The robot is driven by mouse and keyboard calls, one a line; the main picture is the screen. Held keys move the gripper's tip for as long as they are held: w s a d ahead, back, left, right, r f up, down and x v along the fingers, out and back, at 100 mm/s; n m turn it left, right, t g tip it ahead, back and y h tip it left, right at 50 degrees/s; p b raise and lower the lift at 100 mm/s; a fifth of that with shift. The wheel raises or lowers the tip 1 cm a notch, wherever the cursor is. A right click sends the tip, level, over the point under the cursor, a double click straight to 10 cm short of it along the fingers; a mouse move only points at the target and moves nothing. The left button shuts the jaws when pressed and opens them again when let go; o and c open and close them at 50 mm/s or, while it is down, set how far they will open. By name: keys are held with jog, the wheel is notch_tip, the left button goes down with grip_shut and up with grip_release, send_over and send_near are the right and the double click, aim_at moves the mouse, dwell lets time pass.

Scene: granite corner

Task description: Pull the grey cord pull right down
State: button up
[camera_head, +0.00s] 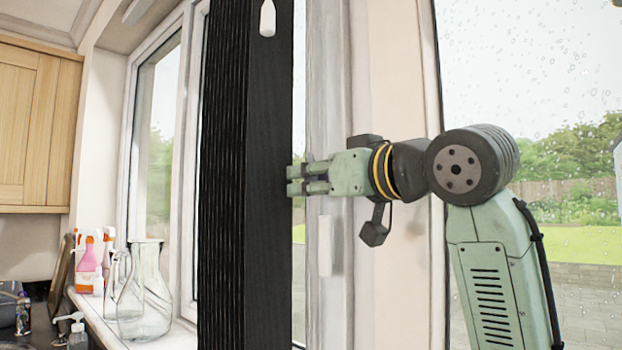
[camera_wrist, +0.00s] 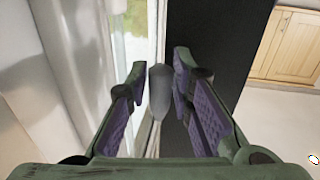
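A grey cord pull (camera_wrist: 160,95) shows in the wrist view, between the two fingers of my gripper (camera_wrist: 160,75). The fingers are apart, with purple inner pads, and stand either side of the pull; I see no clear grip on it. In the head view my green gripper (camera_head: 290,180) reaches left, its fingertips at the right edge of a black blind (camera_head: 265,230). I cannot make out the grey pull there. A separate white pull (camera_head: 267,18) hangs at the top, in front of the blind and well above my gripper.
The white window frame (camera_head: 335,100) stands close behind my gripper. A white window handle (camera_head: 325,245) is just below it. A glass jug (camera_head: 150,295) and pink spray bottles (camera_head: 88,265) stand on the sill at left. A wooden cupboard (camera_head: 35,125) hangs at upper left.

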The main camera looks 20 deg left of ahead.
jog(key=shift+o, duration=1.4)
jog(key=shift+r, duration=0.15)
jog(key=shift+d, duration=0.1)
jog(key=v, duration=1.2)
